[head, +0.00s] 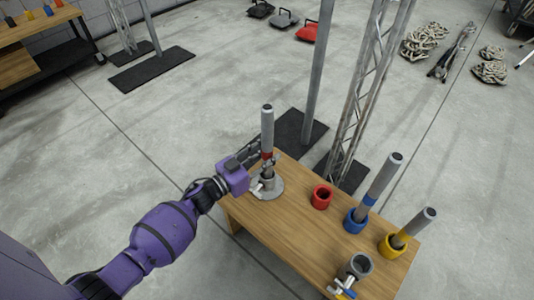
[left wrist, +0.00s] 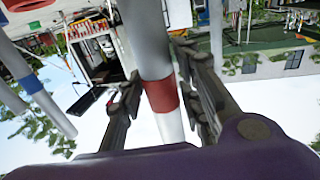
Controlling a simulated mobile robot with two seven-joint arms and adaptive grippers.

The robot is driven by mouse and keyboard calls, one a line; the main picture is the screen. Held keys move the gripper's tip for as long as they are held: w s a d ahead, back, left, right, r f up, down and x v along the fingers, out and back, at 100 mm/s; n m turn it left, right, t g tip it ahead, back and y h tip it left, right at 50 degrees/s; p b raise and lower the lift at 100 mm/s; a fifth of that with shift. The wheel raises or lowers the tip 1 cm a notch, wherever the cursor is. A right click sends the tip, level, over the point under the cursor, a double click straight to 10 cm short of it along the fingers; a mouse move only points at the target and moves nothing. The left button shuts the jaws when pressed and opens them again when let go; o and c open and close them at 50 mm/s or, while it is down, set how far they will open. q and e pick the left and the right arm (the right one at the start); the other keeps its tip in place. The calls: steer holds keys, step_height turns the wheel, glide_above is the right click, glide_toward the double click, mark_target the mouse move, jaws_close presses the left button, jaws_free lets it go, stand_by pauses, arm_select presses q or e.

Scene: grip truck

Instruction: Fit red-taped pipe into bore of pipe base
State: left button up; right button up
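The grey red-taped pipe (head: 267,125) stands about upright over the pipe base (head: 275,190), a round grey flange with a short collar at the table's far left corner. My left gripper (head: 266,158) is shut on the pipe near its red tape. In the left wrist view the pipe (left wrist: 146,40) runs between the two fingers (left wrist: 160,88), with the red band between them. The pipe's lower end is at or just above the collar; the fingers partly hide this spot, so I cannot tell if it is inside the bore. My right gripper is not in view.
On the wooden table (head: 290,235) stand an empty red cup (head: 322,196), a blue cup (head: 355,221) and a yellow cup (head: 391,246), the last two holding taped pipes. A grey collar (head: 360,264) sits at the front. A truss (head: 365,100) and pole rise behind the table.

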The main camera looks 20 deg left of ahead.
arm_select(q)
steer(key=shift+o, duration=1)
steer(key=shift+f, duration=0.1)
steer(key=shift+s+a, duration=0.15)
steer(key=shift+s, duration=0.05)
steer(key=v, duration=1.1)
steer(key=shift+s, duration=0.3)
steer(key=shift+a, duration=0.1)
